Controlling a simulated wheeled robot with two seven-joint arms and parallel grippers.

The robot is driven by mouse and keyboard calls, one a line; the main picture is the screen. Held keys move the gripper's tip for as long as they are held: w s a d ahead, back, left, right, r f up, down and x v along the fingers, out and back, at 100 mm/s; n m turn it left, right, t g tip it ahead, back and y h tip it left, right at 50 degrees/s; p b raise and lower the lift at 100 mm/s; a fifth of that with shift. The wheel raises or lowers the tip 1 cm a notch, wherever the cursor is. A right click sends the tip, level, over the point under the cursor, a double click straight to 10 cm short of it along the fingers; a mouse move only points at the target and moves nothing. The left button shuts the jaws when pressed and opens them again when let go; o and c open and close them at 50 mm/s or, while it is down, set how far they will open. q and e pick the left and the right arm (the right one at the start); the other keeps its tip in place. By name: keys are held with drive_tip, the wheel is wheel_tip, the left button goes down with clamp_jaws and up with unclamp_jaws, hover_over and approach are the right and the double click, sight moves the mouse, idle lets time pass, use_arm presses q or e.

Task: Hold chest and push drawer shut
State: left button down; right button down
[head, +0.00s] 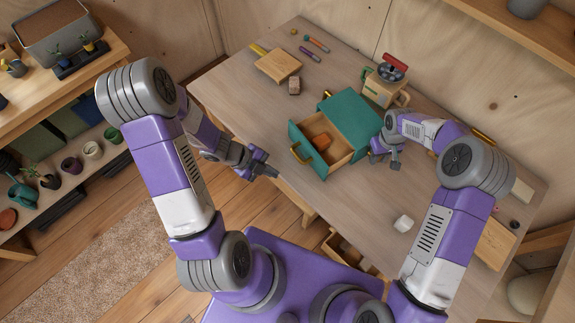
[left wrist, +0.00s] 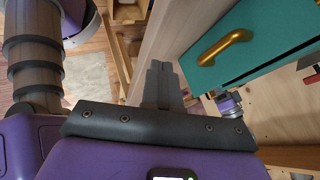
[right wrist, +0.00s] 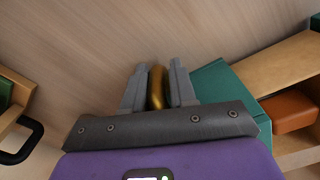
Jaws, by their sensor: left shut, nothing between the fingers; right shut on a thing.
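The teal chest (head: 352,112) stands on the table with its drawer (head: 304,148) pulled out towards the lower left. The drawer has a wooden inside, a teal front and a gold handle (head: 299,154). An orange-brown block (head: 321,142) lies in it. My left gripper (head: 268,168) is shut and empty, in front of and apart from the drawer front, which also shows in the left wrist view (left wrist: 265,45). My right gripper (head: 378,156) is at the chest's right side, shut on a gold bar (right wrist: 157,88), seemingly a side handle of the chest.
A small wooden board (head: 278,64), a small block (head: 294,86) and pens are at the back left. A white cube (head: 403,223) lies at the front right. The table left of the drawer is clear.

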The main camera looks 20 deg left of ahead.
sight(315, 147)
use_arm(q)
drive_tip(key=w+d, duration=0.1)
drive_tip(key=w+d+f, duration=0.2)
drive_tip(key=shift+w+d, duration=0.25)
drive_tip(key=shift+w, duration=0.05)
drive_tip(key=shift+w+d+r, duration=0.1)
drive_tip(key=shift+w+d, duration=0.05)
drive_tip(key=shift+w, duration=0.25)
drive_tip(key=w+d, duration=0.1)
drive_tip(key=w, duration=0.2)
drive_tip(key=w+d, duration=0.2)
drive_tip(key=w, duration=0.1)
drive_tip(key=w+d, duration=0.2)
drive_tip(key=w, duration=0.2)
drive_tip(key=shift+d, duration=0.2)
use_arm(e)
drive_tip(key=shift+a, duration=0.1)
